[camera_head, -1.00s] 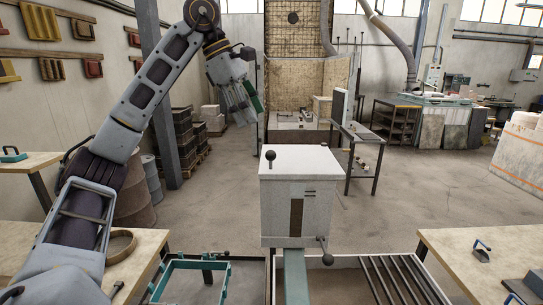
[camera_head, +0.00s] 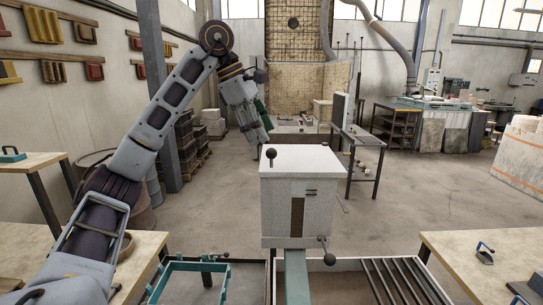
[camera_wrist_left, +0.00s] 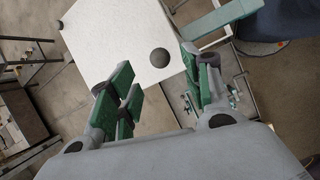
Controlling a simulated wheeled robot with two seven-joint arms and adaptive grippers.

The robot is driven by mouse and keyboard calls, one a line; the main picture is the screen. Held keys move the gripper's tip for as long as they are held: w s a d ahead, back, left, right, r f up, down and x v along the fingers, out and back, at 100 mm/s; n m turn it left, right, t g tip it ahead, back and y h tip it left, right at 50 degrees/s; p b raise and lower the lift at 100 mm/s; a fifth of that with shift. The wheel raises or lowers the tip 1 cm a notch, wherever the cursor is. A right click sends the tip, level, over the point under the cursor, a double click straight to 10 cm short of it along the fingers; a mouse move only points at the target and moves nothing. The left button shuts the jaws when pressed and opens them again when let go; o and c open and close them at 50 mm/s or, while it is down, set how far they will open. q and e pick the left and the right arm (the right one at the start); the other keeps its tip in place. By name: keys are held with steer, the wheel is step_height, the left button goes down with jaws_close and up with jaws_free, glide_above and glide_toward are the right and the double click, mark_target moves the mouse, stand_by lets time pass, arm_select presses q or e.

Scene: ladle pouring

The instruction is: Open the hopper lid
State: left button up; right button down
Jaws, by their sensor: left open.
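The hopper (camera_head: 298,205) is a pale box standing in the middle of the head view. Its white lid (camera_head: 305,158) lies flat and closed on top. A dark ball knob (camera_head: 271,153) stands up at the lid's left edge; it also shows in the left wrist view (camera_wrist_left: 160,57). My left gripper (camera_head: 260,142) is above and beside the lid's left side, close to the knob in the picture. In the left wrist view its green-padded fingers (camera_wrist_left: 162,92) are apart, with the knob seen beyond the gap between them. Nothing is held. My right gripper is not in view.
A lever with a dark ball (camera_head: 328,259) sticks out low on the hopper's front. A green frame (camera_head: 187,266) and a barred grate (camera_head: 400,280) lie in front. Wooden tables stand at left and right (camera_head: 490,255). Floor right of the hopper is open.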

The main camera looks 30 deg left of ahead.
mark_target(270, 149)
arm_select(q)
steer(key=shift+x, duration=3.85)
steer(key=shift+c, duration=0.3)
jaws_close()
